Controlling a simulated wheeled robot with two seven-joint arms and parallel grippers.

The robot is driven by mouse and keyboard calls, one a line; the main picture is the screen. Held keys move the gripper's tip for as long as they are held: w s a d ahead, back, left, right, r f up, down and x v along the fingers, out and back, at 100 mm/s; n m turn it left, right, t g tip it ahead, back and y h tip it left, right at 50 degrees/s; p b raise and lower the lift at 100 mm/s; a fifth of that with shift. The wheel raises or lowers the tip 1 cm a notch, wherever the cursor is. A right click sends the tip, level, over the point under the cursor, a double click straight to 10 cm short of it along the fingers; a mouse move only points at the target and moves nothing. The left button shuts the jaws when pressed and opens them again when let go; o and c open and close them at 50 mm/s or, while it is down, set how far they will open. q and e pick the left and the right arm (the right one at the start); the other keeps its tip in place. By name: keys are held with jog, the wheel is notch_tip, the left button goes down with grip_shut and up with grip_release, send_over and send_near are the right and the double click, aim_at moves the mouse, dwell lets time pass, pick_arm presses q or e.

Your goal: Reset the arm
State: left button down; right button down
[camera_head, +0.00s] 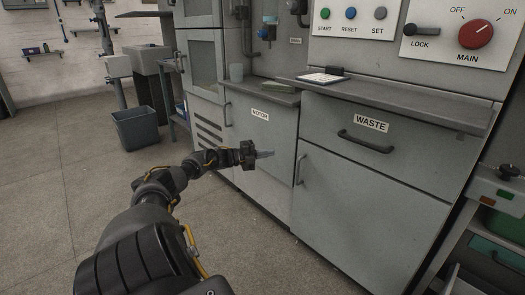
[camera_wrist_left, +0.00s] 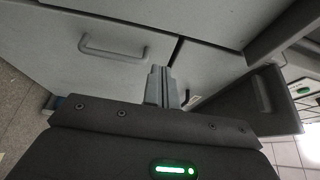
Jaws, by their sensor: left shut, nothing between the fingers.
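My left arm reaches in from the lower left in the head view. My left gripper (camera_head: 265,154) is shut and empty, held in front of the grey cabinet below the label "MOTOR". In the left wrist view the gripper fingers (camera_wrist_left: 161,87) are together with nothing between them, and grey cabinet fronts lie beyond. My right gripper is not in view.
The grey machine has a "MOTOR" door (camera_head: 262,135), a "WASTE" drawer (camera_head: 400,138) with a dark handle, and a ledge (camera_head: 420,101) above. A control panel (camera_head: 352,18) and red main knob (camera_head: 475,34) sit higher. A bin (camera_head: 135,129) stands left. Open floor lies left.

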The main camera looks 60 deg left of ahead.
pick_arm(q)
jog(key=shift+s+a, duration=0.4)
jog(key=shift+s, duration=0.2)
